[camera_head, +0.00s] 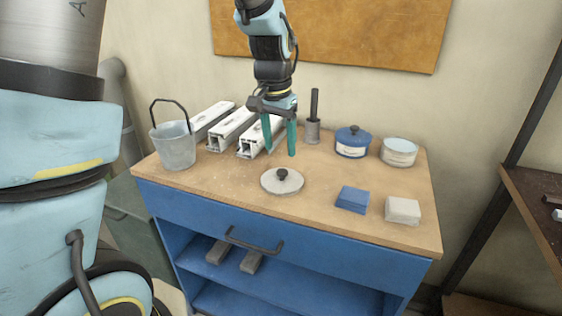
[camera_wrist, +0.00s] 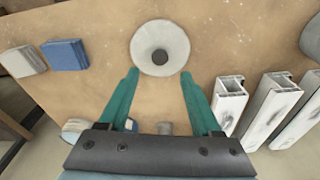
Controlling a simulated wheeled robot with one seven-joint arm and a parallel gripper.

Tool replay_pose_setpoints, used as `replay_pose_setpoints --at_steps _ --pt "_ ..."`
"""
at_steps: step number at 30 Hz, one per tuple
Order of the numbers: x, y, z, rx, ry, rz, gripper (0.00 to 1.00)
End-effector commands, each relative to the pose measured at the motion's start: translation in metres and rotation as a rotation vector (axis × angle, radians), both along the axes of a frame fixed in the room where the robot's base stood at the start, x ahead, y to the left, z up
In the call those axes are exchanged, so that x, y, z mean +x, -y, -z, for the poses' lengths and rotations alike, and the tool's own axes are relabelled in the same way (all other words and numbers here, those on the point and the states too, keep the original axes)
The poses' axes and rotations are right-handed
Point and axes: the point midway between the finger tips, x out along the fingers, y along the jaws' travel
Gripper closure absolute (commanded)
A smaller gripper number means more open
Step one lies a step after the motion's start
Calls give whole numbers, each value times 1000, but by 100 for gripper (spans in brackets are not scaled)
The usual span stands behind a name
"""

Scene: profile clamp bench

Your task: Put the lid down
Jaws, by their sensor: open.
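A round pale grey lid (camera_head: 282,182) with a dark knob lies flat on the wooden bench top. It also shows at the top of the wrist view (camera_wrist: 146,58), knob facing up. My gripper (camera_head: 281,153) has teal fingers and is open and empty, above the bench and behind the lid in the head view. In the wrist view the two fingertips (camera_wrist: 159,74) point toward the lid's near edge, one on each side of it. I see a gap between the fingers and nothing held. An open white round tub (camera_head: 398,152) stands at the back right, beside a blue lidded pot (camera_head: 352,142).
Several white profiles (camera_head: 232,128) lie at the back left, next to a grey bucket (camera_head: 174,150). A dark-handled brush or tool (camera_head: 313,130) stands behind the gripper. The bench front (camera_head: 225,198) is clear.

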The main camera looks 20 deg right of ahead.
Motion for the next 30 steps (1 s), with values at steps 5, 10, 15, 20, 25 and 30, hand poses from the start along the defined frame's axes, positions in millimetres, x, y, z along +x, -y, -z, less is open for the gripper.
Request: replay_pose_setpoints --at_steps 5,10,15,20,25,30 --pt "-2 -2 -31 -2 2 0 35" --pt "-3 -4 -46 -2 1 1 35" --pt "-4 -5 -49 1 -1 0 35" --pt "5 -31 -43 1 -1 -68 35" --pt "18 -120 -21 -3 0 -306 35" --pt "5 -215 4 -8 5 -579 35"
